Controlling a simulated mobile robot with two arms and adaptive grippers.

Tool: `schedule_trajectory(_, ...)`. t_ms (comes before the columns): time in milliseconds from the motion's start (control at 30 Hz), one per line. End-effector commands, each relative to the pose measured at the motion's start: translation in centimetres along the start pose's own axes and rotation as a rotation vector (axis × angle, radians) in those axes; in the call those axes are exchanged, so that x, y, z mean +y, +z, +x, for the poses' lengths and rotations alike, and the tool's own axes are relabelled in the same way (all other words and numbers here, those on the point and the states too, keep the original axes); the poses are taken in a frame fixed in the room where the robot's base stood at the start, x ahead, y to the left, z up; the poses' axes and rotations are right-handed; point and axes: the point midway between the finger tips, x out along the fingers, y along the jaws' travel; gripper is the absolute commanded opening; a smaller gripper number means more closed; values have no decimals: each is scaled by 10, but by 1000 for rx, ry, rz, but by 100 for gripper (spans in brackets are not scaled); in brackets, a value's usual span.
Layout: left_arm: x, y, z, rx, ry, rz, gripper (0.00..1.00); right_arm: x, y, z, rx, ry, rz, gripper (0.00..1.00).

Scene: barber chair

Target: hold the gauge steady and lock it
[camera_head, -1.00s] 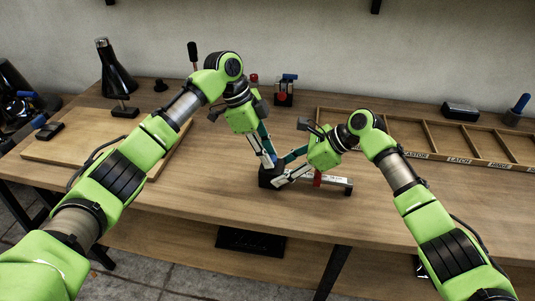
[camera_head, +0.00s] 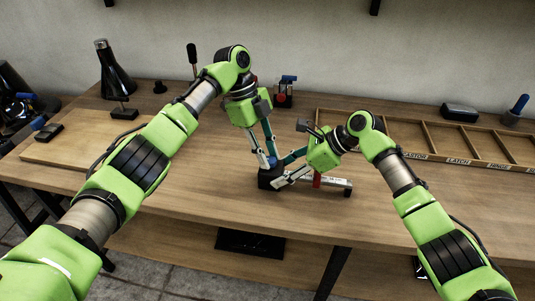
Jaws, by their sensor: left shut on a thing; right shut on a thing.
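The gauge (camera_head: 333,181) lies on the wooden table, a pale bar with a red part and a dark block (camera_head: 268,178) at its left end. My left gripper (camera_head: 269,163) points down from above, shut on the gauge at its left end, by the dark block. My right gripper (camera_head: 280,182) reaches in from the right, low over the bar, and is shut on the gauge near the same block. The fingers hide much of the gauge's left part, and its lock cannot be made out.
A wooden tray with labelled compartments (camera_head: 410,153) lies at the right. A wooden board (camera_head: 65,152) is at the left, with a black cone-shaped bottle (camera_head: 113,75) behind it. A small red-and-blue device (camera_head: 285,92) stands at the back. The front of the table is clear.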

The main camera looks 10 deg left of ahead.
Motion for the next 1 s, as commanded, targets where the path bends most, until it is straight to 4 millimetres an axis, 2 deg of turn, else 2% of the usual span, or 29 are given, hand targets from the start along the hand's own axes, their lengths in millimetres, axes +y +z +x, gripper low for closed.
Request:
schedule_trajectory(200,0,1,-1,-4,-3,-3,1,0,0,0,0,1,-1,4)
schedule_trajectory(233,0,1,-1,-4,-3,-3,30,0,0,0,0,1,-1,4)
schedule_trajectory(267,0,1,-1,-4,-3,-3,38,0,0,0,0,1,-1,4)
schedule_trajectory(300,0,1,-1,-3,-3,-3,40,0,0,0,0,1,-1,4)
schedule_trajectory(667,0,0,-4,-2,-2,-2,40,0,0,0,-1,0,0,4)
schedule_trajectory(833,-1,0,-26,-2,-4,-2,40,0,1,0,-1,0,-1,4)
schedule_trajectory(1000,-1,0,-64,-2,-4,-2,40,0,1,0,-1,-1,-1,4)
